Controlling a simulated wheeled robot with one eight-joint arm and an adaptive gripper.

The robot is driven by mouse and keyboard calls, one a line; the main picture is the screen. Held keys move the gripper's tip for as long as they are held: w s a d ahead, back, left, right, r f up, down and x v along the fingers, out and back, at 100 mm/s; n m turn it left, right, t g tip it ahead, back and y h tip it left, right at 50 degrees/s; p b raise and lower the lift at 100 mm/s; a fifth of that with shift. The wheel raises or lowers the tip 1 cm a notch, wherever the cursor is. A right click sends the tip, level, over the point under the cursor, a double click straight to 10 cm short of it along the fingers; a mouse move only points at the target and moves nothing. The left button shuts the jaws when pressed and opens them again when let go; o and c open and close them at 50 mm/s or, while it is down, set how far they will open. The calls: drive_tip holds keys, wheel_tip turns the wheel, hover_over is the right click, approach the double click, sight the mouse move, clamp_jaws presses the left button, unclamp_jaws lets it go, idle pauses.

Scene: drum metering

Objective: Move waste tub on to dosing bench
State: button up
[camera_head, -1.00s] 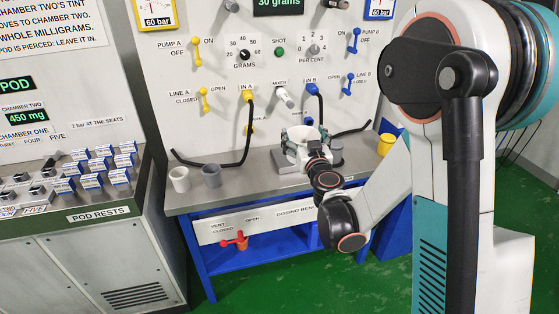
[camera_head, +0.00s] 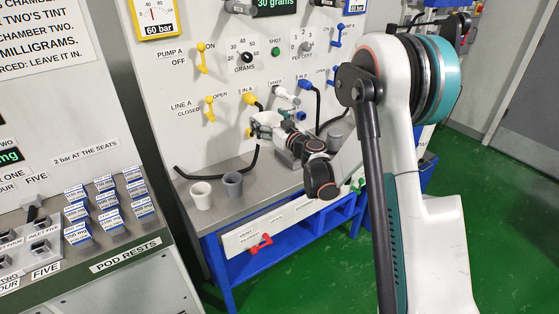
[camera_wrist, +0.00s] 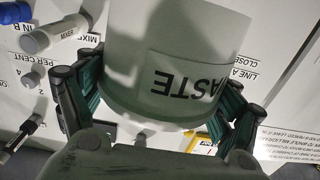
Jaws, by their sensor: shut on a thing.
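The waste tub (camera_wrist: 165,45) is a pale, round container with a dark WASTE label, upside down in the wrist view. My gripper (camera_wrist: 158,105) is shut on it, with dark green fingers along both sides. In the head view the tub (camera_head: 266,121) is small and partly hidden by my gripper (camera_head: 275,126). It appears held above the dosing bench (camera_head: 262,184), in front of the panel and near the IN A hose. The bench has a grey top and a blue frame. The tub's inside is hidden.
A white cup (camera_head: 201,195) and a grey cup (camera_head: 232,184) stand at the bench's left. Another grey cup (camera_head: 335,140) stands at the right, beside a grey stand (camera_head: 287,158). A black hose (camera_head: 225,176) loops over the bench. The red vent handle (camera_head: 261,243) projects in front.

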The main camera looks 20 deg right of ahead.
wheel_tip(320, 180, down, 18)
drive_tip(key=b, duration=0.6)
drive_tip(key=shift+r, duration=0.2)
drive_tip(key=shift+f, duration=0.1)
drive_tip(key=o, duration=1.1)
drive_tip(key=shift+c, duration=0.2)
